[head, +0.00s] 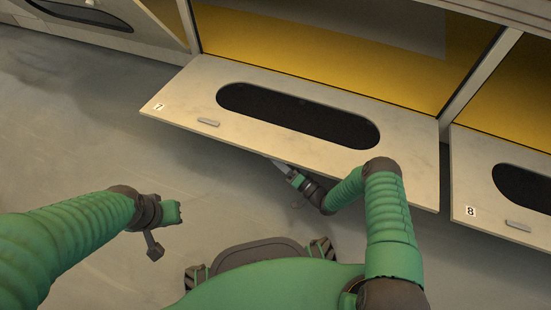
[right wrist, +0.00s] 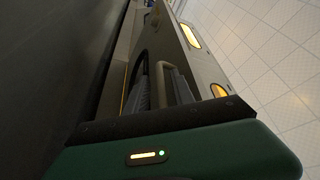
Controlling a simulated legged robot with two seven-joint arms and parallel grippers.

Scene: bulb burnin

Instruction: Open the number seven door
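The number seven door (head: 175,105) is a pale panel with a dark oval window, a "7" label and a small grey handle (head: 208,122) near its front edge. It slants outward below a yellow surface behind a dark-edged frame. My right gripper (head: 281,167) is at the underside of this door's front edge, with its tips partly hidden by the panel. In the right wrist view its ribbed grey fingers (right wrist: 164,90) show close to a pale panel; whether they touch it is unclear. My left gripper (head: 173,212) is over the floor, away from the door.
The number eight door (head: 465,180), with a similar window and handle, stands to the right, beyond a narrow gap. Another unit with a dark oval (head: 85,14) is at the upper left. The grey floor (head: 75,140) at the left is clear.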

